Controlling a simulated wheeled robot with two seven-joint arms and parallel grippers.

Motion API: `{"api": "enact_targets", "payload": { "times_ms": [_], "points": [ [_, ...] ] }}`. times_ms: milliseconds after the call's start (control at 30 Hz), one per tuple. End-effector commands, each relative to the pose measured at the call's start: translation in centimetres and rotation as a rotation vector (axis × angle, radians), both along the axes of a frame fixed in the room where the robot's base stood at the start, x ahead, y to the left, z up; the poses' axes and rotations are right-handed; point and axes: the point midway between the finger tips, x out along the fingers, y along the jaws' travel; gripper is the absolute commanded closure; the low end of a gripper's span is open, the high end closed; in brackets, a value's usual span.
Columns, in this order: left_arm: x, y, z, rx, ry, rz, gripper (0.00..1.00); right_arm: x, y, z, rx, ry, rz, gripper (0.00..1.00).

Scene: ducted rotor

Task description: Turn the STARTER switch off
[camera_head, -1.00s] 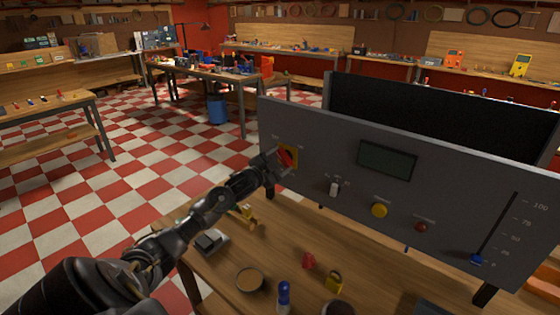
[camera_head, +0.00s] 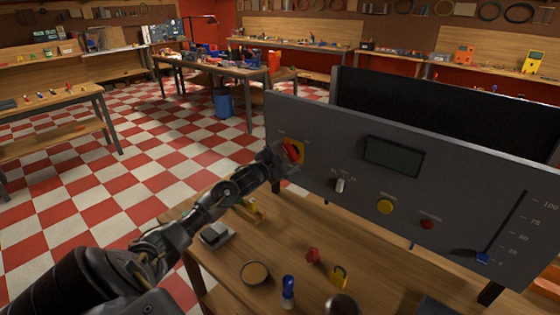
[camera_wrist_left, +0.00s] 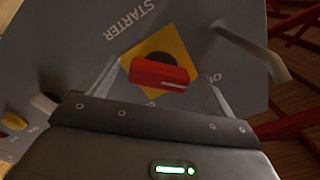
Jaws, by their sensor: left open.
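The STARTER switch is a red knob (camera_head: 292,150) on a yellow plate at the left end of the grey control panel (camera_head: 340,135). My left gripper (camera_head: 277,160) is at the switch, partly covering it. In the left wrist view the red knob (camera_wrist_left: 160,75) lies between the two open fingers of my left gripper (camera_wrist_left: 162,88), with a gap to each finger visible. The word STARTER appears upside down above the yellow plate (camera_wrist_left: 178,48). Small white marks beside the plate are too small or covered to read fully. My right gripper is not in view.
The panel also carries a small toggle (camera_head: 340,185), a yellow button (camera_head: 386,207), a red button (camera_head: 427,224), a dark display (camera_head: 394,156) and a blue slider (camera_head: 482,257). Loose items, including a padlock (camera_head: 339,277) and a round dish (camera_head: 255,273), lie on the wooden bench below.

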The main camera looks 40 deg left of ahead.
Motion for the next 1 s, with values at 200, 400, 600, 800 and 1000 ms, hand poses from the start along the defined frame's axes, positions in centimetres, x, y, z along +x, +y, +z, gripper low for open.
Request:
{"api": "enact_targets", "payload": {
  "times_ms": [200, 400, 600, 800, 1000],
  "points": [
    [-3.4, -0.1, -0.5, 0.004, 0.001, -0.001, 0.11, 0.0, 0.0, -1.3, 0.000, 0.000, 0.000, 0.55],
    [-7.2, -0.2, -0.4, 0.003, 0.001, -0.001, 0.11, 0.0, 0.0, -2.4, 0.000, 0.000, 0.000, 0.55],
    [-9.6, -0.2, -0.2, 0.000, 0.001, -0.001, 0.11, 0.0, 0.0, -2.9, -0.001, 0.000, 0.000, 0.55],
    [-10.4, -0.2, 0.0, 0.001, 0.001, -0.001, 0.11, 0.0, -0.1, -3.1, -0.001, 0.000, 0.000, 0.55],
    [-10.5, -0.2, 0.0, 0.000, 0.000, 0.000, 0.11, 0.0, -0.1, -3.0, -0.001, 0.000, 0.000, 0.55]
  ]
}}
